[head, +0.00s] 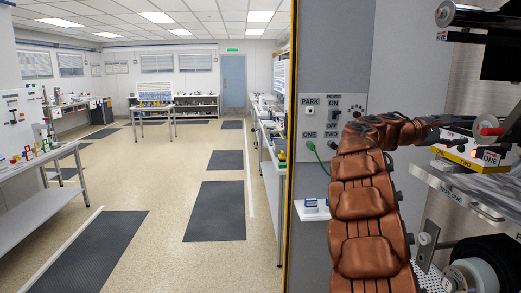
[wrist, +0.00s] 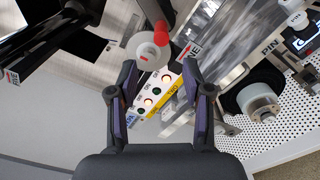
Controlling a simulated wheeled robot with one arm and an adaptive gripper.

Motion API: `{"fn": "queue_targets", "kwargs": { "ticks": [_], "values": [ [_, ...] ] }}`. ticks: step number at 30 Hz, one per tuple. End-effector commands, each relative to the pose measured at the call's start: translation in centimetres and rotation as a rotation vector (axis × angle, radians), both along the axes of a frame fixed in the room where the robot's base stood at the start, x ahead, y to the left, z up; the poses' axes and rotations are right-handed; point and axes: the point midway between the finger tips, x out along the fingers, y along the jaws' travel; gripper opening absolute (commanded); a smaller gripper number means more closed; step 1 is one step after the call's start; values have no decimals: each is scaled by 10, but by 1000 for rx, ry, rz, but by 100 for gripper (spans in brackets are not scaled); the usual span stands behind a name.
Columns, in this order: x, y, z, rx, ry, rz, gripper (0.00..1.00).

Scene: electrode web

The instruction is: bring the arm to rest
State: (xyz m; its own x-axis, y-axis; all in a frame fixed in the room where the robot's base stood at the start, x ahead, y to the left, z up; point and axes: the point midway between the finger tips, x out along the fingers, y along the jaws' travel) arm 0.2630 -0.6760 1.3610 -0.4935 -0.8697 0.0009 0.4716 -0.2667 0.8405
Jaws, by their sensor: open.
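My arm (head: 365,200), in a brown padded cover, rises at the right of the head view and bends right toward a machine. My gripper (wrist: 160,78) is open in the wrist view, its two dark fingers apart with nothing held between them. A grey disc with a red knob (wrist: 148,50) shows just beyond the fingertips. A white button strip with a yellow edge (wrist: 155,92) shows between and beyond the fingers. I cannot tell whether a finger touches it. In the head view my gripper is small and partly hidden among the machine parts.
A grey panel (head: 330,60) with PARK, POWER, ONE and TWO labels stands left of my arm; a green cable (head: 317,152) is plugged in. A dark roller with a white core (wrist: 258,103) is at the right. The aisle floor (head: 165,185) is clear, with dark mats and benches alongside.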

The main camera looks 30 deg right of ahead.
Motion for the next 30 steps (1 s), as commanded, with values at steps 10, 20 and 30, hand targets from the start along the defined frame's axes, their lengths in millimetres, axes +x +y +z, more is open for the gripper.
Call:
{"fn": "queue_targets", "kwargs": {
  "ticks": [10, 20, 30],
  "values": [
    [24, 44, -24, 76, -119, 42, 50],
    [60, 166, -106, 311, -402, 96, 50],
    [68, 322, -201, 620, -637, 93, 50]
  ]
}}
